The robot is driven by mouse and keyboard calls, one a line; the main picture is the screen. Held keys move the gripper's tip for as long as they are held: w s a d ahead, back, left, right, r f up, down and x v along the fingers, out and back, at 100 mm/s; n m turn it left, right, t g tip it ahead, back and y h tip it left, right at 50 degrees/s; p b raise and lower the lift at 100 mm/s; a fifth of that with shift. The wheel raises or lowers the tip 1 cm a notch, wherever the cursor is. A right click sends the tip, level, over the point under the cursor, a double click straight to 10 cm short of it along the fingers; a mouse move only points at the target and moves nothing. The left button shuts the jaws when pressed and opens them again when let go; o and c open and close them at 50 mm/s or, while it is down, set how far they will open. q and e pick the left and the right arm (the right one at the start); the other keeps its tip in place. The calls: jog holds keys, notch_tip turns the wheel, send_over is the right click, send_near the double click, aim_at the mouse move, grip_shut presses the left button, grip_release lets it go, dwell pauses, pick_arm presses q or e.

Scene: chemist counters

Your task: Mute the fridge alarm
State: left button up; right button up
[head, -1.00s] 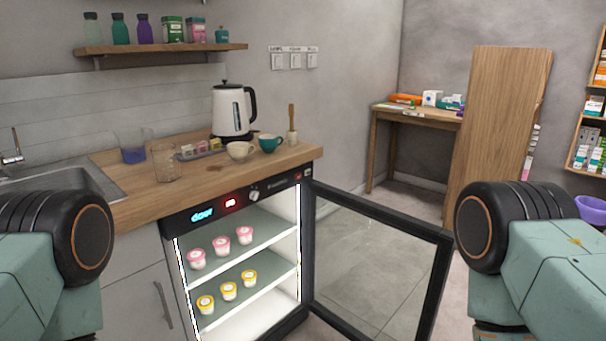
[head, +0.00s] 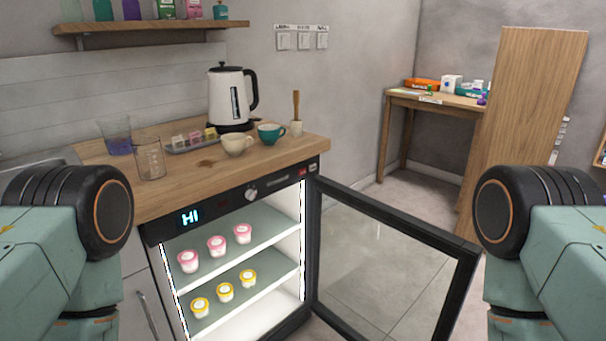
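The small fridge (head: 236,306) stands under the wooden counter with its glass door (head: 385,268) swung wide open to the right. Its black control panel carries a display (head: 188,217) reading "HI" in blue-white, a dark red indicator beside it, a silver knob (head: 251,195) and a small red button or label (head: 302,171) near the right end. Pink-lidded cups (head: 216,246) stand on the upper shelf and yellow-lidded cups (head: 225,291) on the lower one. Only upper parts of my two arms show, at the left and right edges; neither gripper is in view.
On the counter (head: 210,178) stand a kettle (head: 231,98), two cups, a beaker (head: 149,158), a glass of blue liquid and a small tray. The open door takes up floor space right of the fridge. A wooden table (head: 440,103) and upright panel (head: 525,110) stand behind.

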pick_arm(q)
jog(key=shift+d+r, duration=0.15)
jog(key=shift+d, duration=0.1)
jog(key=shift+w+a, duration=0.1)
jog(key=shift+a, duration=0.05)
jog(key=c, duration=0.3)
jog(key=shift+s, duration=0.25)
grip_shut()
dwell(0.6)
